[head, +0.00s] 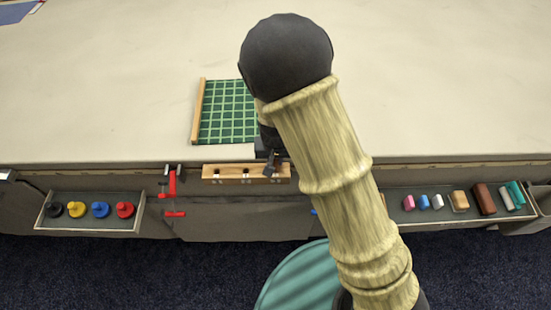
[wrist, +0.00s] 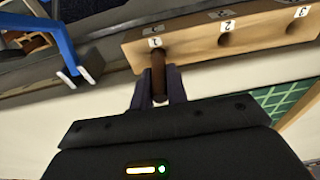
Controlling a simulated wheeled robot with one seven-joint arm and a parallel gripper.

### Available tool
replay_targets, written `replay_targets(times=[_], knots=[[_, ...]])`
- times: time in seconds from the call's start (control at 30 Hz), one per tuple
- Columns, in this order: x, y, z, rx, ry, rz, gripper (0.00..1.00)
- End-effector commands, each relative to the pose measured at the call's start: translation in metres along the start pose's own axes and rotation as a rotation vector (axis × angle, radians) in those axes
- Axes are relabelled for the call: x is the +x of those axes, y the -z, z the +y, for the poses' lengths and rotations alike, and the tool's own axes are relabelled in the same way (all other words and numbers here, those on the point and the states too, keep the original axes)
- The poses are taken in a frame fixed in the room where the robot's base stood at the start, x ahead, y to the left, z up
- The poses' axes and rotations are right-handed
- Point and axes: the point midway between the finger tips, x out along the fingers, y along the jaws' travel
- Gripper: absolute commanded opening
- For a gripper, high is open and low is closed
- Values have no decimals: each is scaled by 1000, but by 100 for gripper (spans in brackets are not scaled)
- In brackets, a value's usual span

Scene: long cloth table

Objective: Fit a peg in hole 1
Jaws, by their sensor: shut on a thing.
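My gripper (wrist: 158,90) is shut on a brown peg (wrist: 158,72), seen upright between its two dark fingers in the wrist view. The peg's far end reaches the wooden block (wrist: 190,50) at the spot below label 1 (wrist: 155,42). The peg covers hole 1, and I cannot tell whether its end is inside or only against it. Holes 2 (wrist: 225,39) and 3 (wrist: 292,28) show as dark, empty openings. In the head view, my gripper (head: 271,165) is over the right end of the wooden block (head: 225,172) at the table's front edge; the peg is hard to make out there.
A blue clamp (wrist: 62,45) is left of the block in the wrist view. A red clamp (head: 172,186) hangs at the table edge. A green gridded mat (head: 228,112) lies behind the block. Open drawers hold coloured knobs (head: 101,209) and small blocks (head: 484,198). The tabletop (head: 110,90) is mostly clear.

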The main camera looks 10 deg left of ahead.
Motion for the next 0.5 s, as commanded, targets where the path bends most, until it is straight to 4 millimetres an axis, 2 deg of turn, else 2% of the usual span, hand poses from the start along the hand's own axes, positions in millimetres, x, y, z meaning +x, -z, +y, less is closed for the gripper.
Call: replay_targets(times=[0.37,0.4,0.5], knots=[[5,-1,0,-1,1,0,0],[4,-1,0,-1,1,0,19],[4,-1,0,-1,1,0,37]])
